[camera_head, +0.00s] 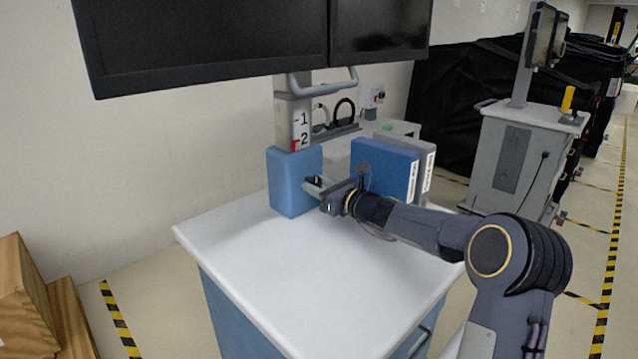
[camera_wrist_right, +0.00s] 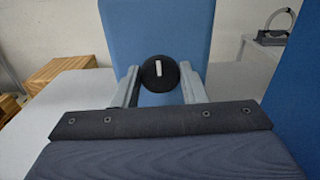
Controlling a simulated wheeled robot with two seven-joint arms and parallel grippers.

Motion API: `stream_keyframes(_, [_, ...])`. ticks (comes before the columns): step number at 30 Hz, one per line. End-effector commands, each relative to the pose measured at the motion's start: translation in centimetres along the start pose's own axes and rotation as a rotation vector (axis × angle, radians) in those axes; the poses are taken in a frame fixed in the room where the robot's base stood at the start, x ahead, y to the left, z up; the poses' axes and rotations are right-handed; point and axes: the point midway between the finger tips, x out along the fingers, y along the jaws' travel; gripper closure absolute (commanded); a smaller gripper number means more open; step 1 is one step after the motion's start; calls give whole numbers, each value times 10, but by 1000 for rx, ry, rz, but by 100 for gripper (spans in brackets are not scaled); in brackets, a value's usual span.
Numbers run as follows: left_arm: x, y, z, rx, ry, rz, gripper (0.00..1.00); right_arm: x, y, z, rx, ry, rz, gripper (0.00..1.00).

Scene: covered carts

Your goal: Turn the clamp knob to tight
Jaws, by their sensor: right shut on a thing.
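The clamp knob (camera_wrist_right: 159,74) is a round black knob with a white mark that stands nearly upright, tilted slightly. It sits on the front face of a blue block (camera_head: 289,182) at the foot of the grey monitor post, and the block also shows in the right wrist view (camera_wrist_right: 150,25). My right gripper (camera_wrist_right: 158,80) is shut on the knob, one finger on each side. In the head view my right gripper (camera_head: 314,185) reaches the block from the right and hides the knob. My left gripper is not in view.
Blue and grey binders (camera_head: 384,170) stand right of my right gripper, close to my arm. The white cart top (camera_head: 270,265) is clear in front. Monitors (camera_head: 200,40) hang above. A label with "-1" and "2" (camera_head: 301,128) is on the post. Wooden boxes (camera_head: 30,300) lie at left.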

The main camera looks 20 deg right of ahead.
Motion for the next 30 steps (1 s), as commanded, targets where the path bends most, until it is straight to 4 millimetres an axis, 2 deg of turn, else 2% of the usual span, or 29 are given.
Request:
stream_keyframes(19, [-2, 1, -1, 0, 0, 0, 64, 0, 0, -2, 52, 4, -1, 85])
stream_keyframes(20, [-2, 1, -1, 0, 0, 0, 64, 0, 0, -2, 52, 4, -1, 60])
stream_keyframes(24, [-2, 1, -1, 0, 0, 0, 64, 0, 0, -2, 51, 3, -1, 41])
stream_keyframes(30, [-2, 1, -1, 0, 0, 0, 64, 0, 0, -1, 50, 1, 0, 41])
